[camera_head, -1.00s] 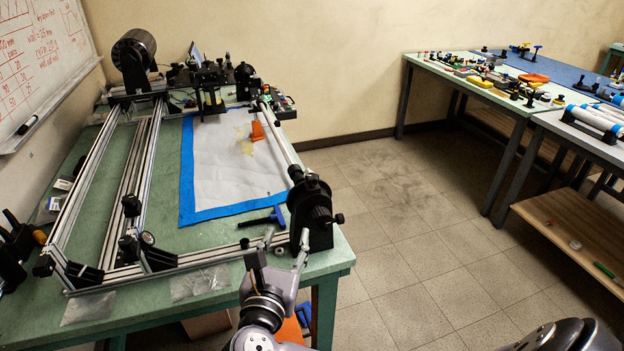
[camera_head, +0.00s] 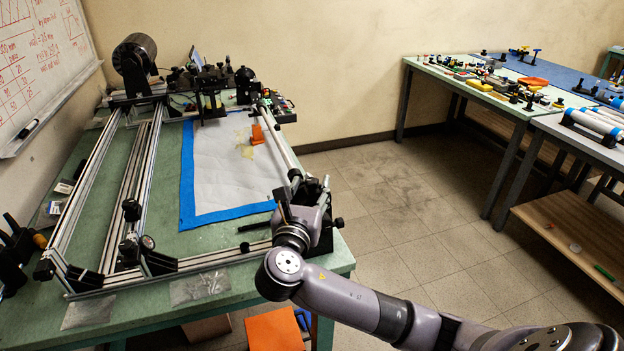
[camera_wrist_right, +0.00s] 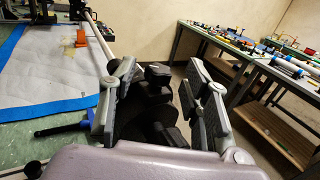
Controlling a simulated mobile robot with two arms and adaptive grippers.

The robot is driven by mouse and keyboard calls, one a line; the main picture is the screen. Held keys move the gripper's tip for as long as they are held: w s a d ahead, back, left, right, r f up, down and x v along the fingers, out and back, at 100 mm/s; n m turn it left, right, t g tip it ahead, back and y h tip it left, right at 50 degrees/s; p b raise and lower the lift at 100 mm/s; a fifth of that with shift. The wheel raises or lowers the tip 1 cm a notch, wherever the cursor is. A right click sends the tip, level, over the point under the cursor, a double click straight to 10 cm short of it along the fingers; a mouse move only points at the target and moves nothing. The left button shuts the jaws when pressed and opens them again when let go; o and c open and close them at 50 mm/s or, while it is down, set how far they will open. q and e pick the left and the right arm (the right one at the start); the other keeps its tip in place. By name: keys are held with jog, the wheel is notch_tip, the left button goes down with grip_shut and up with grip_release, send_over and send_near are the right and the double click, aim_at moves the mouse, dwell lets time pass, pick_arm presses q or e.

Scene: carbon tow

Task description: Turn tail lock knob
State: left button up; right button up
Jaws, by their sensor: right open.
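The black tailstock (camera_head: 326,238) stands at the near right corner of the winding frame, at the end of the long rod. A small dark knob (camera_head: 338,222) sticks out of its right side. My right gripper (camera_head: 302,196) is at the tailstock and hides much of it. In the right wrist view its fingers (camera_wrist_right: 160,88) are spread wide and empty. Black tailstock parts, including a knob-like piece (camera_wrist_right: 158,72), show between and beyond them. I cannot tell whether any finger touches it. My left gripper is not in view.
The aluminium rails (camera_head: 150,180) lie left of the tailstock. A white sheet with blue border (camera_head: 225,175) covers the middle. Floor is clear to the right; other tables (camera_head: 480,95) stand beyond.

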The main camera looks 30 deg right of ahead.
aim_at(311, 185)
jog(key=shift+x, duration=1.6)
grip_shut()
